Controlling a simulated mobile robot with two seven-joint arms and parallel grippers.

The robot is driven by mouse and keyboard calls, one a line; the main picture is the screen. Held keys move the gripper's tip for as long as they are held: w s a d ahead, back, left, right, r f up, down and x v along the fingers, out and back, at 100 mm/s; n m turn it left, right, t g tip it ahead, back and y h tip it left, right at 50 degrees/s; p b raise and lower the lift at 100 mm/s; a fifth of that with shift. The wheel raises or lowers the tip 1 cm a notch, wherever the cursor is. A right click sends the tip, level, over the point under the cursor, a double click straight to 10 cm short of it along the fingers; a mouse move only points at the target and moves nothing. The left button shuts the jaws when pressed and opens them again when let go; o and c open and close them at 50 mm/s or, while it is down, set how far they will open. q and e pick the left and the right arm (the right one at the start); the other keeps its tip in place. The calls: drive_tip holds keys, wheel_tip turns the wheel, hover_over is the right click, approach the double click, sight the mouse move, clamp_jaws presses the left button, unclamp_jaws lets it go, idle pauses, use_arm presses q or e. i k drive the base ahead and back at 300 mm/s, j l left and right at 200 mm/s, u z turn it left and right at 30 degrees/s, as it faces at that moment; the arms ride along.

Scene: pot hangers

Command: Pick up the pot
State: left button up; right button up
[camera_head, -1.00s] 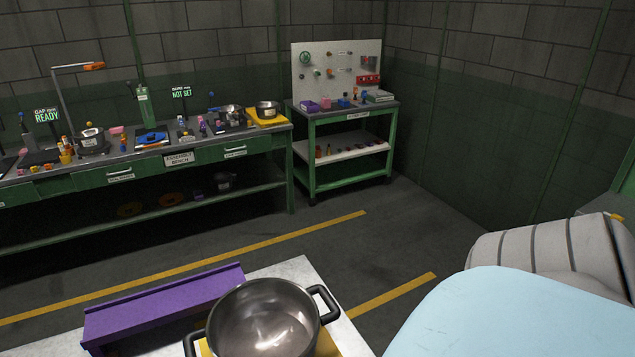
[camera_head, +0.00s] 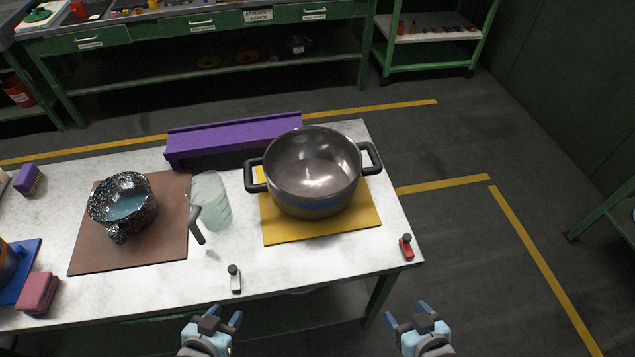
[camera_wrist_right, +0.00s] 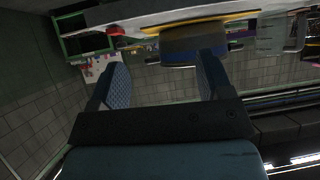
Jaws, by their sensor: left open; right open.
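The pot (camera_head: 312,170) is a dark grey metal pan with two black loop handles, upright and empty on a yellow mat (camera_head: 285,232) at the right end of the white table. In the right wrist view its side (camera_wrist_right: 190,45) shows beyond the fingers, with the picture turned over. My left gripper (camera_head: 212,320) is open and empty in front of the table's near edge. My right gripper (camera_head: 405,320) is open and empty to its right, below and in front of the pot. The right gripper's two fingers (camera_wrist_right: 160,78) stand wide apart, with nothing between them touching.
A clear jug (camera_head: 212,200) stands left of the pot, and a speckled pot (camera_head: 123,207) sits on a brown mat. A purple shelf (camera_head: 230,140) stands behind. Small red (camera_head: 406,247) and white (camera_head: 235,280) items lie near the front edge.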

sight(124, 204)
drive_tip(key=i, duration=0.35)
drive_tip(key=u, duration=1.5)
drive_tip(key=z, duration=1)
drive_tip(key=j, duration=2.2)
drive_tip(key=i, duration=0.1)
